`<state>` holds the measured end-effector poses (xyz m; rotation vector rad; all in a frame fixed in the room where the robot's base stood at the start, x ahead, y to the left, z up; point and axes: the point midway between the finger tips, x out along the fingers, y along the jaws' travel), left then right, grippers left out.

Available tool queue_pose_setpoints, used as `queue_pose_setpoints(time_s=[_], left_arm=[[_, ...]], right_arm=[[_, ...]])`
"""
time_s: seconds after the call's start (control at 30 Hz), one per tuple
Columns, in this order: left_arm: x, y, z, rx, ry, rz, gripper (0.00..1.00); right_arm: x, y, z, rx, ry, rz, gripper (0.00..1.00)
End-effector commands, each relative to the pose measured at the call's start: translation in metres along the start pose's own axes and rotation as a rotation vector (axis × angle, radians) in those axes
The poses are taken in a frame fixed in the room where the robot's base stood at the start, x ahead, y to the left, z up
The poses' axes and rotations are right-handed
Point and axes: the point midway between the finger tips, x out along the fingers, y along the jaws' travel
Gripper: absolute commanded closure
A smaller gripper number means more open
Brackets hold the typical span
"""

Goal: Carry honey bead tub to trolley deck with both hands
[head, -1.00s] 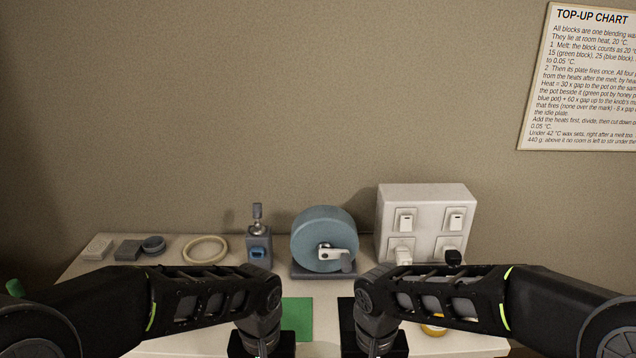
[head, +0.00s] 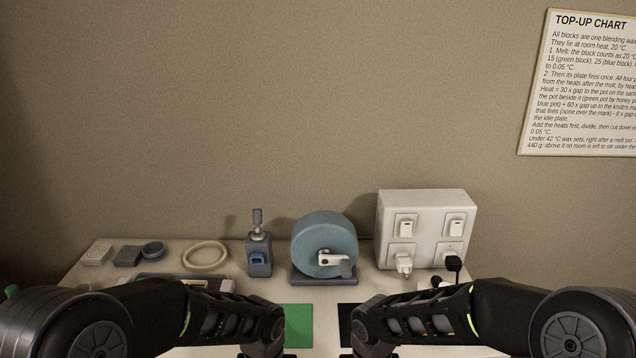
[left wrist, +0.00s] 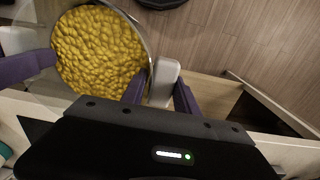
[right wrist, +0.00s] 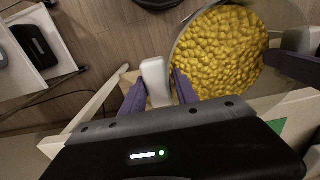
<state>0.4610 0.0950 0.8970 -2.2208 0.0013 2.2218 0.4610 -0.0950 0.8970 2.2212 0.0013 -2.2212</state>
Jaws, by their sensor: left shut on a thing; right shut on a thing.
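The honey bead tub, a round clear-walled tub full of yellow beads (left wrist: 98,50), shows in both wrist views; its beads also fill the top of the right wrist view (right wrist: 218,52). My left gripper (left wrist: 160,92) is shut on one pale side handle (left wrist: 166,80). My right gripper (right wrist: 160,92) is shut on the opposite handle (right wrist: 155,80). Plank floor shows beyond the tub. In the head view the tub and both fingertips are out of sight below the frame. I cannot say for certain which surface is the trolley deck.
On the table stand a blue drum with a crank (head: 324,245), a white socket box (head: 426,228), a grey device (head: 258,255) and a cream ring (head: 205,255). A green mat (head: 298,322) lies in front. A pale surface bearing a black object (right wrist: 35,45) shows in the right wrist view.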

Motion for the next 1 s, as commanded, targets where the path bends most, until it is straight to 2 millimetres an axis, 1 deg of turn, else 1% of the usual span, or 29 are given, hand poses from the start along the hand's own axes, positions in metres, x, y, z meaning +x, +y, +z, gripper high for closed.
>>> queue_pose_setpoints(time_s=[0.03,0.27,0.73,1.0], left_arm=[[0.000,-0.004,0.000,-0.002,-0.002,-0.006,1.00],[-0.003,-0.004,-0.004,-0.003,-0.001,-0.005,1.00],[-0.022,-0.004,-0.033,-0.004,-0.001,-0.006,1.00],[-0.024,-0.004,-0.036,-0.004,-0.001,-0.006,1.00]], right_arm=[[0.000,0.004,0.000,0.003,-0.001,0.006,1.00],[-0.003,0.004,-0.004,0.004,-0.001,0.006,1.00],[-0.022,0.004,-0.033,0.004,-0.001,0.006,1.00],[-0.025,0.004,-0.036,0.004,-0.002,0.006,1.00]])
